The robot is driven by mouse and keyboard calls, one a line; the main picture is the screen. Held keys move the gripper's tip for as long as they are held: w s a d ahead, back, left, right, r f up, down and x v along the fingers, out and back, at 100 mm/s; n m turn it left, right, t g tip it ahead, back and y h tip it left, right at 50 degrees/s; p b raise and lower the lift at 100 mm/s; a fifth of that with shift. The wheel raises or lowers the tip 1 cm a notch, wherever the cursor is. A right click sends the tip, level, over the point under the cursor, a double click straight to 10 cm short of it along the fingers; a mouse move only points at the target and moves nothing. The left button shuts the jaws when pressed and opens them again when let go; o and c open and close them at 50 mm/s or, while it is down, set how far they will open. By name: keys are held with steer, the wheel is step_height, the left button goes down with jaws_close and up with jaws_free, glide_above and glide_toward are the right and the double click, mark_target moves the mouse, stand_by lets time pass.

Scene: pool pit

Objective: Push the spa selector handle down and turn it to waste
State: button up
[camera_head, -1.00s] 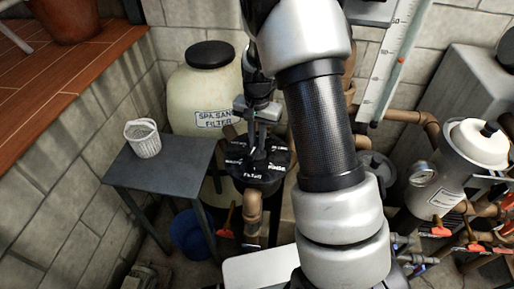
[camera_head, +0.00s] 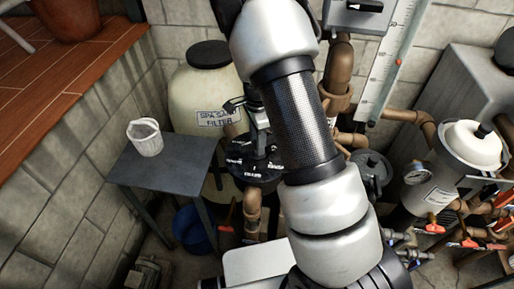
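The spa selector valve (camera_head: 257,176) is a round black head with white position labels around its top, left of my arm in the head view. One front label reads like FILTER; the others are too small to read surely. The dark selector handle (camera_head: 259,150) stands on top of it, partly hidden by my gripper and arm. My gripper (camera_head: 247,132) is just above the handle, with its fingers dark and small against it. I cannot tell whether the fingers touch the handle or are open or shut. The handle's exact pointing is unclear.
The cream spa sand filter (camera_head: 194,92) stands behind the valve. A grey table (camera_head: 180,172) with a white basket (camera_head: 145,138) is at left, with a blue bucket (camera_head: 192,230) below. Brown pipes (camera_head: 340,70) and a pump strainer with gauge (camera_head: 418,174) are at right.

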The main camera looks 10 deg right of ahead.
steer(key=shift+r, duration=0.1)
stand_by(0.3)
step_height(320, 180, up, 6)
steer(key=p, duration=0.4)
steer(key=shift+r+p, duration=0.1)
steer(key=shift+p, duration=0.3)
steer(key=shift+r, duration=0.35)
